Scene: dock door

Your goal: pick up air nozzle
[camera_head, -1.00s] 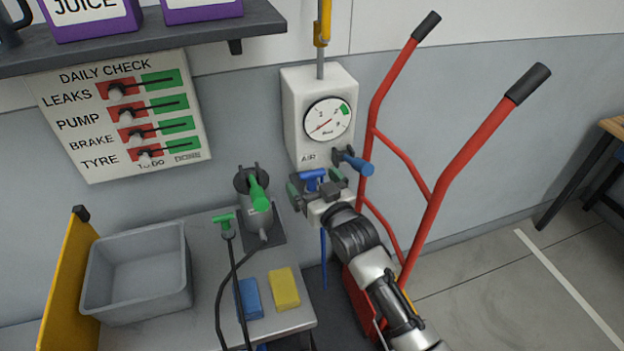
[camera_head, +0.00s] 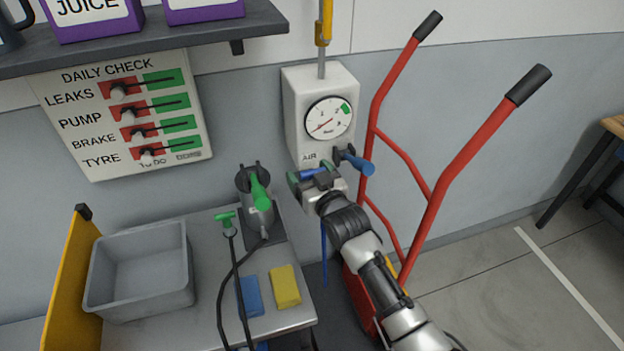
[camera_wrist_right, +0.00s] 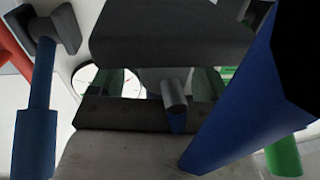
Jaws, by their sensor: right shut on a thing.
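The blue air nozzle (camera_head: 313,172) is at the front of the white AIR box (camera_head: 300,120), just below its label. My right gripper (camera_head: 316,178) is shut on it, and its fingers hide much of it. A thin blue hose (camera_head: 324,255) hangs down below the gripper. In the right wrist view a large blue piece (camera_wrist_right: 240,100) crosses close to the camera on the right; a small grey and blue part (camera_wrist_right: 173,95) shows between the fingers. Whether the nozzle still touches its holder cannot be told. My left gripper is not in view.
A blue lever (camera_head: 357,161) sticks out of the box just right of the gripper. A red hand truck (camera_head: 450,170) stands to the right. A pump with a green handle (camera_head: 259,190), a grey bin (camera_head: 140,300), a yellow sponge (camera_head: 285,286) and a blue one (camera_head: 250,296) are on the bench.

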